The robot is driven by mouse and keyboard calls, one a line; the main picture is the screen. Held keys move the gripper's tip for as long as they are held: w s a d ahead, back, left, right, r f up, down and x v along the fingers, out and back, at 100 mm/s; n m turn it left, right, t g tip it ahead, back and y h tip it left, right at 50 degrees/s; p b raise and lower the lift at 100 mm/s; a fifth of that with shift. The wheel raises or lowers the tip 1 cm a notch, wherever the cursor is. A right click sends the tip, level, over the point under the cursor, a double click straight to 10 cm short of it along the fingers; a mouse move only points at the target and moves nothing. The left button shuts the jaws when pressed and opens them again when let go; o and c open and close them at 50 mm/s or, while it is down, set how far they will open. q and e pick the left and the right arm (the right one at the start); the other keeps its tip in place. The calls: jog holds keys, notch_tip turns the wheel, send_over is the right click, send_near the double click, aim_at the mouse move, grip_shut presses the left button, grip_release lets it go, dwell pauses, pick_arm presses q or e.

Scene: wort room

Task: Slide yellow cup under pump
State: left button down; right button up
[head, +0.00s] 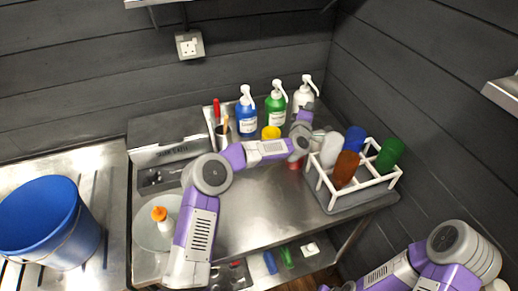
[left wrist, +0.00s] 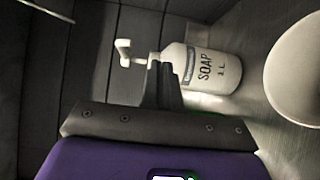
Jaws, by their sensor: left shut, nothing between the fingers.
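The yellow cup (head: 270,132) stands on the steel table, partly hidden behind my left forearm. Behind it are three pump bottles: a blue one (head: 246,116), a green one (head: 275,108) and a white one (head: 303,96). My left gripper (head: 305,113) is in front of the white bottle, to the right of the yellow cup. In the left wrist view its dark fingers (left wrist: 160,84) are shut and empty beside the white soap bottle (left wrist: 208,70). A pale round object (left wrist: 297,70) is cut off at that view's right edge; I cannot tell which one. My right gripper is outside the frames.
A white rack (head: 378,183) with coloured cups stands on the right of the table. A blue bucket (head: 45,222) is at far left. A container with an orange top (head: 160,214) is near my left arm. The table's front middle (head: 255,215) is clear.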

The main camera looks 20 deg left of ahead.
pick_arm(q)
jog(key=b, duration=0.1)
send_over(263, 137)
jog(key=s, duration=0.4)
jog(key=f+b, duration=0.1)
jog(key=f, duration=0.2)
jog(key=f+b, duration=0.1)
jog(key=f, duration=0.2)
jog(key=a+f, duration=0.1)
jog(key=f, duration=0.3)
jog(key=shift+s+b, duration=0.2)
jog(key=shift+b, duration=0.2)
jog(key=shift+w+d+r, duration=0.1)
jog(key=shift+w+d, duration=0.25)
jog(key=shift+w, duration=0.05)
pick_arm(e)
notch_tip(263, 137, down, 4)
pick_arm(q)
jog(key=shift+w, duration=0.1)
